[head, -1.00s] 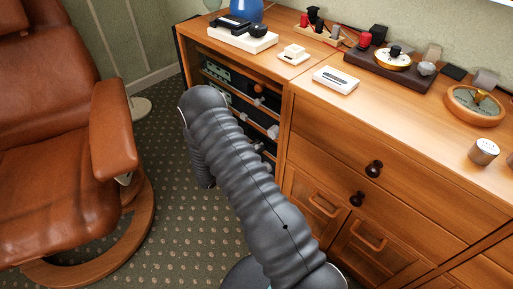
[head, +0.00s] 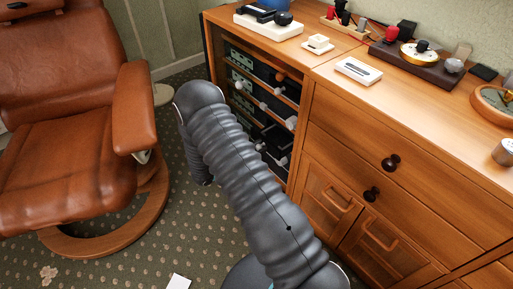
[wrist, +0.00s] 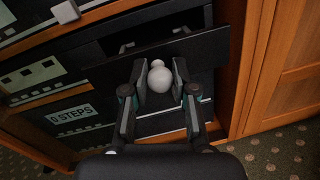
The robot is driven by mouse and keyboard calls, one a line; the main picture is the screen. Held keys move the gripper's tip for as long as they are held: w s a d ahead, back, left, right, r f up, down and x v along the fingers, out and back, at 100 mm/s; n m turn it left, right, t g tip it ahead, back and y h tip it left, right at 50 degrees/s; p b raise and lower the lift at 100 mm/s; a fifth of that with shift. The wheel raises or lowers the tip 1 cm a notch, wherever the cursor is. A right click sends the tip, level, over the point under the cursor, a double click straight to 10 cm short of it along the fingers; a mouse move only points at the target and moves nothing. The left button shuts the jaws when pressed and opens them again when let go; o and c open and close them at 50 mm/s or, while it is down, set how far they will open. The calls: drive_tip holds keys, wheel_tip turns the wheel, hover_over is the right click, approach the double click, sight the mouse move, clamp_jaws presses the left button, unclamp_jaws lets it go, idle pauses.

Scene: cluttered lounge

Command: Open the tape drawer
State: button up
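In the wrist view a dark drawer front (wrist: 208,54) with a round white knob (wrist: 163,81) stands out from the rack around it, and a dark gap shows above it. My gripper (wrist: 160,84) has one finger on each side of this knob, with the pads close against it. Another dark front with a white knob (wrist: 65,12) is at the upper left. In the head view the rack of dark units (head: 262,85) is in the cabinet's left bay; my arm hides my gripper there.
The wooden cabinet (head: 425,165) with brown knobs is right of the rack. Its top carries a white box (head: 358,71) and other small items. A brown leather armchair (head: 65,125) stands at the left. Patterned carpet (head: 195,225) between them is open, with a white sheet (head: 179,282) near the bottom.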

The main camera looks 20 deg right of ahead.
drive_tip(key=shift+o, duration=1.4)
drive_tip(key=shift+a, duration=0.15)
drive_tip(key=s+a, duration=0.2)
drive_tip(key=a, duration=0.9)
drive_tip(key=shift+s+a, duration=0.2)
drive_tip(key=shift+a, duration=0.05)
